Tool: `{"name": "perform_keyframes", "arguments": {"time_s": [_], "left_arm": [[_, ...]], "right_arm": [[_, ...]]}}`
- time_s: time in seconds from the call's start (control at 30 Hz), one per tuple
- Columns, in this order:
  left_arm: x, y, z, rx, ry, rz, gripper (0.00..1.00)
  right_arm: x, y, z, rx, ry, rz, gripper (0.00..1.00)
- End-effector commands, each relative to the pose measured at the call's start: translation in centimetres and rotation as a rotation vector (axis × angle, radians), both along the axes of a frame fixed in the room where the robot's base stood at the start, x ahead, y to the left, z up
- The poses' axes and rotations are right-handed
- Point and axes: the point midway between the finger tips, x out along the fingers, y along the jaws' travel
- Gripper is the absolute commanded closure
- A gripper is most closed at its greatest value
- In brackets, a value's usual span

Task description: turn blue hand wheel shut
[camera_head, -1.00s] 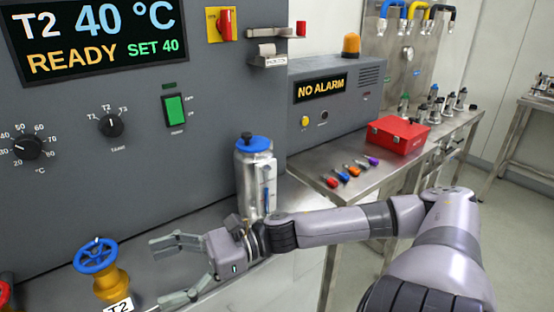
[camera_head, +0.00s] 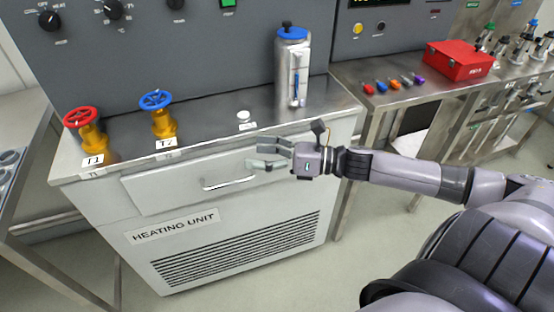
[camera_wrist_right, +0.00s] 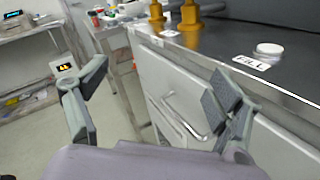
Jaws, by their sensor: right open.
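The blue hand wheel (camera_head: 156,100) sits on a yellow valve body (camera_head: 165,124) labelled T2, on the steel top of the heating unit. In the right wrist view only the lower yellow part of the valves (camera_wrist_right: 190,16) shows; the wheels are cut off at the top. My right gripper (camera_head: 262,154) is open and empty, in front of the unit's front edge near the drawer, to the right of the blue wheel and apart from it. Its two spread fingers also show in the right wrist view (camera_wrist_right: 155,95). My left gripper is in neither current view.
A red hand wheel (camera_head: 81,117) on valve T1 stands left of the blue one. A white cap (camera_head: 243,115) and a steel canister (camera_head: 292,70) with a blue lid stand to the right. A drawer handle (camera_head: 229,184) sticks out below. A side table holds a red box (camera_head: 459,61).

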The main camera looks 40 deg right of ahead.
Motion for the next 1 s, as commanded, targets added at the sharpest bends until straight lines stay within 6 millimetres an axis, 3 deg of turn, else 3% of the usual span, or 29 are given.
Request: {"name": "perform_keyframes", "arguments": {"time_s": [0.3,0.87,1.0], "left_arm": [[0.1,0.0,0.0,0.000,-0.001,0.000,1.00],[0.1,0.0,0.0,0.000,-0.001,0.000,1.00],[0.1,0.0,0.0,0.000,-0.001,0.000,1.00]], "right_arm": [[1.2,-2.3,-2.4,0.075,0.092,-0.089,0.14],[1.3,-2.3,-2.7,0.087,0.105,-0.099,0.14],[1.4,-1.8,-4.2,0.197,0.216,-0.187,0.14]]}}
